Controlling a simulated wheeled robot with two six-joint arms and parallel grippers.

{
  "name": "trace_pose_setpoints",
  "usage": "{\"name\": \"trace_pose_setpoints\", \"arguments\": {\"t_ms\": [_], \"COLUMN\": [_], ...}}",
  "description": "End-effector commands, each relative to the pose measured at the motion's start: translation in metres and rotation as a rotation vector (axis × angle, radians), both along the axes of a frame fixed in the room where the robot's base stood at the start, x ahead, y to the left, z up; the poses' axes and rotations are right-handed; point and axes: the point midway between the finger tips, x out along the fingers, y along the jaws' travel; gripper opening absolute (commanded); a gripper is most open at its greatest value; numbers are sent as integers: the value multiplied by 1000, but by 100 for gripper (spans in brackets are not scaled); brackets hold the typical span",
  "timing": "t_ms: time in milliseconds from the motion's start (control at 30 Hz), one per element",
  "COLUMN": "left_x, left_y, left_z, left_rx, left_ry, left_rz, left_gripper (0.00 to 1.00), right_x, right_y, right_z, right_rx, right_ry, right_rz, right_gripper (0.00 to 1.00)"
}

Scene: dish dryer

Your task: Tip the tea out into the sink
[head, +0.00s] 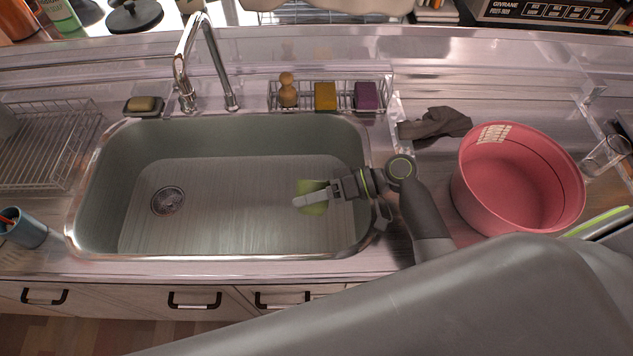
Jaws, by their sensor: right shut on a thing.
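The sink (230,220) is a grey-green basin in the middle of the head view, with its drain (167,201) at the left. My right gripper (318,196) reaches in from the right over the right part of the basin. It is shut on a small green vessel (316,209), probably a cup, mostly hidden behind the fingers. I cannot tell how far the vessel is tilted or whether tea is in it. No tea shows in the basin. My left gripper is not in view.
A faucet (222,70) stands behind the sink, beside a wire rack (348,88) with sponges and a brush. A pink tub (510,195) and a dark cloth (435,123) are at the right. A dish rack (45,140) and blue cup (22,230) are at the left.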

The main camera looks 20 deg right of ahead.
Motion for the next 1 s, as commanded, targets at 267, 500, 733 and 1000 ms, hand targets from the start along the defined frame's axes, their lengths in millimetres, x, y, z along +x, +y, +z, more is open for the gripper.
{"name": "trace_pose_setpoints", "arguments": {"t_ms": [267, 500, 733, 1000], "left_x": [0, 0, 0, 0], "left_y": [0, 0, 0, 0], "left_z": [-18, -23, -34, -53], "left_rx": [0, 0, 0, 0], "left_ry": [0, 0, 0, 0], "left_rz": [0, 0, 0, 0], "left_gripper": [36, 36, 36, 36], "right_x": [-2, -14, -27, -40], "right_y": [1, 6, 13, 19], "right_z": [-1, 10, 19, 27], "right_rx": [-116, -208, -288, -376], "right_ry": [-255, -449, -621, -811], "right_rz": [1, 1, 3, 4], "right_gripper": [34, 34, 34, 34]}}
